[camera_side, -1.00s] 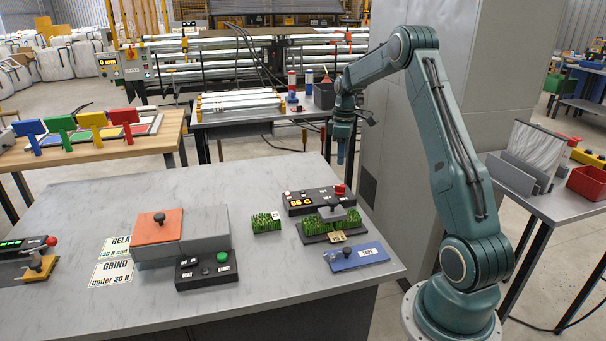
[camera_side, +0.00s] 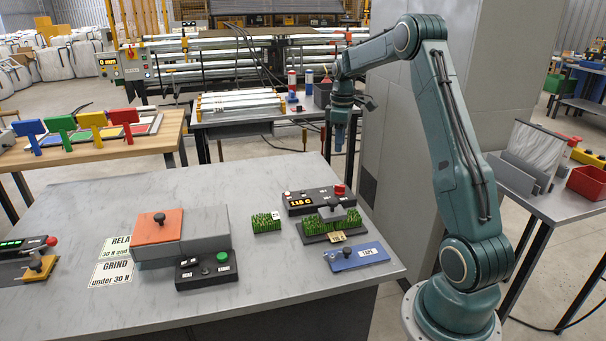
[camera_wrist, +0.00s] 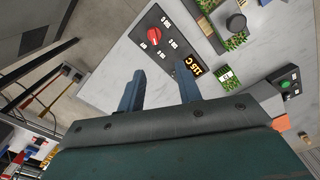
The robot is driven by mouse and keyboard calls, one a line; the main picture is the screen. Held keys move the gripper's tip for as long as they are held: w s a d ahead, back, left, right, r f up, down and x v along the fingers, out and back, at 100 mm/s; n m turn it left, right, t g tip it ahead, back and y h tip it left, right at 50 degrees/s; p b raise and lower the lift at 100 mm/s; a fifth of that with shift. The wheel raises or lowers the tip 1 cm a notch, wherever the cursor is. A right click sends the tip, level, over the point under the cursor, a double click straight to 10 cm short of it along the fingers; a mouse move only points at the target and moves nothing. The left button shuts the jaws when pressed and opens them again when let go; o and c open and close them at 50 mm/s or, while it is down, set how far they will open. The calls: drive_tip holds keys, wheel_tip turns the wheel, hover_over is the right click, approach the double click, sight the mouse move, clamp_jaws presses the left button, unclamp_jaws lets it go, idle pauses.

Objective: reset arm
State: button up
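My arm is raised at the right of the bench, and my gripper (camera_side: 339,146) points down in the air above the bench's back right part. In the wrist view my gripper (camera_wrist: 159,92) shows two blue fingers spread apart with nothing between them. The black control box (camera_side: 305,201) has a red knob and a lit orange temperature display. It also shows beyond the fingers in the wrist view (camera_wrist: 172,50). A turf piece (camera_side: 266,222) lies beside it. More turf (camera_side: 318,228) lies under a grey knobbed press (camera_side: 341,213) on a dark plate.
An orange-and-grey box (camera_side: 158,227) with a black knob stands mid-bench, behind a black button box (camera_side: 207,270). A grey column (camera_side: 400,150) stands close behind my arm. The bench's left back is clear.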

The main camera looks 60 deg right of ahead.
drive_tip(key=s+a+r+t, duration=0.1)
drive_tip(key=a+r, duration=0.3)
drive_tip(key=a, duration=0.3)
drive_tip(key=s+a+r+m+t, duration=0.1)
drive_tip(key=s+a+r, duration=0.1)
drive_tip(key=a+r, duration=0.35)
drive_tip(key=s+a+r, duration=0.1)
drive_tip(key=a+r, duration=0.1)
drive_tip(key=a, duration=0.7)
drive_tip(key=s+a+f+m+t, duration=0.1)
drive_tip(key=s+a+m+t, duration=0.1)
drive_tip(key=s+a, duration=1.2)
drive_tip(key=shift+s+a+f+t, duration=0.2)
drive_tip(key=shift+s+t, duration=0.5)
drive_tip(key=shift+s, duration=0.55)
